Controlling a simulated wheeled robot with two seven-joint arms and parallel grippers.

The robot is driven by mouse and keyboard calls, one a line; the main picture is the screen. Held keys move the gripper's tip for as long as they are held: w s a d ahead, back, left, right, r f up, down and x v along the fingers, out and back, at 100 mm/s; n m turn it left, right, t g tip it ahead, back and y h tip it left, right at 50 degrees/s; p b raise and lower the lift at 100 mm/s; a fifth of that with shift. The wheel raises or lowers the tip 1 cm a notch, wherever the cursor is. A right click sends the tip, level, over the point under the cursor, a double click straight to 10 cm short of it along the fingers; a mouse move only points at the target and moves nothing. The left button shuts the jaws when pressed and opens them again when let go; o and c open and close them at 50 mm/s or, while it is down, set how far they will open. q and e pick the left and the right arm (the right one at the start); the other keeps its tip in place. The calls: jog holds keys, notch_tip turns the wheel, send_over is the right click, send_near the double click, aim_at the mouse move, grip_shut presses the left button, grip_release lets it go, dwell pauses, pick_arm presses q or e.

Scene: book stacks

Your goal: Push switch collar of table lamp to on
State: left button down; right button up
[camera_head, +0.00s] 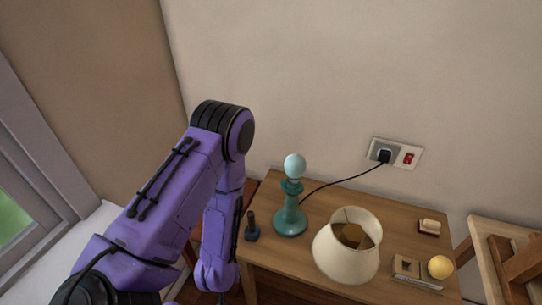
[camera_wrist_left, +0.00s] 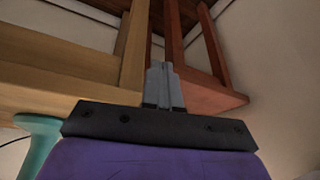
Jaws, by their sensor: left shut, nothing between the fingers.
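The table lamp (camera_head: 290,215) stands upright on the wooden table in the head view, with a teal base and stem. A pale bulb (camera_head: 294,166) tops it, with no shade on. The teal switch collar (camera_head: 291,187) is just below the bulb; its setting cannot be told. Part of the teal lamp (camera_wrist_left: 38,135) shows at the left edge of the left wrist view. My left gripper (camera_wrist_left: 165,85) is shut and empty, apart from the lamp. In the head view my left arm hangs left of the table and the fingers are hidden. My right gripper is out of view.
A cream lampshade (camera_head: 345,262) sits on the table (camera_head: 285,258) right of the lamp. A black cord runs to the wall socket (camera_head: 384,154). A small dark object (camera_head: 252,230) stands left of the lamp. A yellow ball (camera_head: 440,267) and small blocks lie at the right.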

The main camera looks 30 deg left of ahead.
pick_arm(q)
jog(key=w+a+r+m+h+p, duration=0.1)
jog(key=w+r, duration=0.4)
jog(key=r, duration=0.5)
jog(key=w+a+r+m+t+h+p, duration=0.1)
jog(key=w+a+r+m+h+p, duration=0.1)
jog(key=w+r, duration=0.4)
jog(key=w+a+r+m+t+h+p, duration=0.1)
jog(key=w+r, duration=0.5)
jog(key=r, duration=0.7)
jog(key=a+m+h+p, duration=0.1)
jog(key=a+h+p, duration=0.1)
jog(key=h, duration=0.1)
jog(key=shift+a+r+h+p, duration=0.3)
jog(key=shift+a+r+p, duration=0.05)
jog(key=shift+p, duration=0.05)
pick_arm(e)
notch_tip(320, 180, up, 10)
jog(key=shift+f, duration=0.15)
pick_arm(q)
jog(key=w+d+f+b, duration=0.4)
jog(key=w+d+f, duration=0.1)
jog(key=d+f, duration=0.2)
jog(key=shift+w+d+f+b, duration=0.35)
jog(key=shift+f+b, duration=0.05)
jog(key=shift+f, duration=0.15)
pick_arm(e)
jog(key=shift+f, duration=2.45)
